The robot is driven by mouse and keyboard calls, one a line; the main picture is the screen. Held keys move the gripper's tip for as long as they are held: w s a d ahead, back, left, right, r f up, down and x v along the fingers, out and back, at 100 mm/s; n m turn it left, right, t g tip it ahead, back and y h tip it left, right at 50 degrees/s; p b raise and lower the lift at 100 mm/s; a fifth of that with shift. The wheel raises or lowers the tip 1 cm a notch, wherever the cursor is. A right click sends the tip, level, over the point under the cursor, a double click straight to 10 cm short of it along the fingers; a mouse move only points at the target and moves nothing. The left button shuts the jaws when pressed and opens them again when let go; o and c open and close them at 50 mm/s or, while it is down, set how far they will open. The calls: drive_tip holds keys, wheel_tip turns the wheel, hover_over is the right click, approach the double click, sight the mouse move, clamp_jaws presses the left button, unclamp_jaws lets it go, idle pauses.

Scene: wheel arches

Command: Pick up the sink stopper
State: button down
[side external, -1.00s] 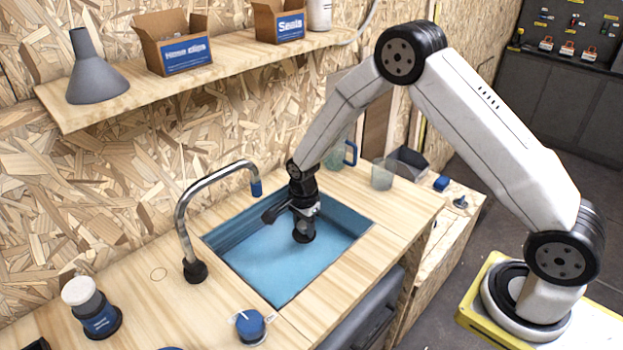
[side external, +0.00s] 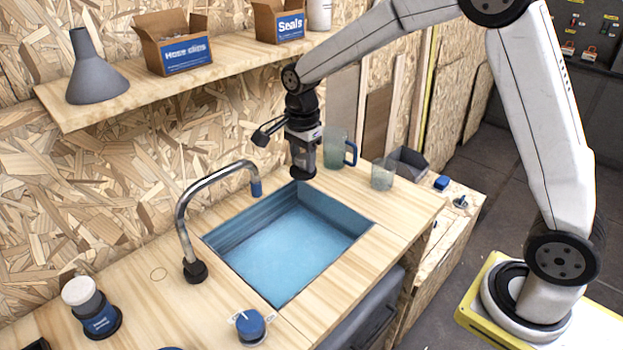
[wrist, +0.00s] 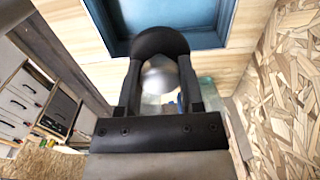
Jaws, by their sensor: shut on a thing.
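My gripper (side external: 304,156) is up in the air above the back right edge of the blue sink (side external: 243,293) in the side view. It is shut on the sink stopper (side external: 302,173), a dark round piece below the fingers. In the wrist view the stopper (wrist: 160,41) shows as a black disc beyond the fingertips. A pale shiny part of it sits between the two fingers of my gripper (wrist: 160,78). The sink basin (wrist: 205,37) lies beyond it, and its visible floor looks empty.
A curved tap (side external: 184,215) stands left of the sink. A jug with a blue handle (side external: 335,150) and a clear cup (side external: 382,176) stand at the back right. A shelf (side external: 125,97) with boxes and a grey funnel (side external: 94,78) hangs above.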

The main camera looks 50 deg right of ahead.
drive_tip(key=shift+r, duration=0.55)
drive_tip(key=shift+f, duration=0.1)
idle(0.8)
